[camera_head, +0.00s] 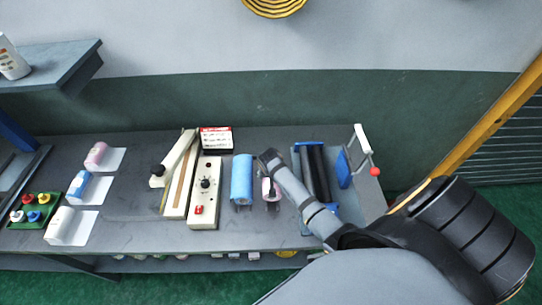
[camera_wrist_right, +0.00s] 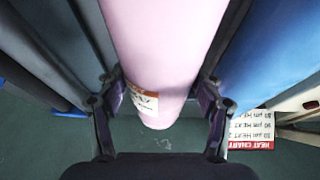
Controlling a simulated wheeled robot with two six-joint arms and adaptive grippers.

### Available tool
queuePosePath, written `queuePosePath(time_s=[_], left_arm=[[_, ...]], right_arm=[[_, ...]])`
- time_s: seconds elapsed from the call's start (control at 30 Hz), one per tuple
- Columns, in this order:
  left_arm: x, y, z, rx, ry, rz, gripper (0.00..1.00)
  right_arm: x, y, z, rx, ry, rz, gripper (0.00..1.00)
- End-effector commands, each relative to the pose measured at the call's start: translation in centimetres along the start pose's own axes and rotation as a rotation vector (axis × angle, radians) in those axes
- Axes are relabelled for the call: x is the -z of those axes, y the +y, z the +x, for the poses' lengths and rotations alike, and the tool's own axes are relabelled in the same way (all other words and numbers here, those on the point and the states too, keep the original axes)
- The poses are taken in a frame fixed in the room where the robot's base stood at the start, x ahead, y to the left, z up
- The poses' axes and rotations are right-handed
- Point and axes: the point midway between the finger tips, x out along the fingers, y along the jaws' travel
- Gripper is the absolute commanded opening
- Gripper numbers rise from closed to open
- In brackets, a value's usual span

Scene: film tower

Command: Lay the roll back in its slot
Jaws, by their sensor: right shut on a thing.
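A pink roll (camera_wrist_right: 155,50) with a small printed label runs between the fingers of my right gripper (camera_wrist_right: 160,100) in the right wrist view. The fingers are closed on its sides. In the head view my right gripper (camera_head: 268,160) is over the bench, and the lower end of this pink roll (camera_head: 271,190) shows beside it; the rest is hidden by the arm. A blue roll (camera_head: 241,178) lies just left of it, and also shows in the right wrist view (camera_wrist_right: 270,50). I cannot tell whether the held roll touches the bench. My left gripper is not in view.
Right of the gripper stands a machine with dark rollers (camera_head: 315,172) and a red-knobbed crank (camera_head: 374,171). Left are a white device (camera_head: 205,190), a heat chart box (camera_head: 216,138), and pink (camera_head: 96,155), blue (camera_head: 77,186) and white (camera_head: 60,224) small rolls on white sheets.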

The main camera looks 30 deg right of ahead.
Motion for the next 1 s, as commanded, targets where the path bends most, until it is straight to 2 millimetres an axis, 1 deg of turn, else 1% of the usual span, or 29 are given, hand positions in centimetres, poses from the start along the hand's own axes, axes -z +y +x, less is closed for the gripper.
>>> queuePosePath(time_s=[0.27,1.0], left_arm=[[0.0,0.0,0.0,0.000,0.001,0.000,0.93],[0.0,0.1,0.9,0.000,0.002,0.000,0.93]], right_arm=[[0.1,0.0,-0.1,0.001,0.003,0.000,0.07],[-0.4,-0.1,1.2,0.001,0.002,0.000,0.07]])
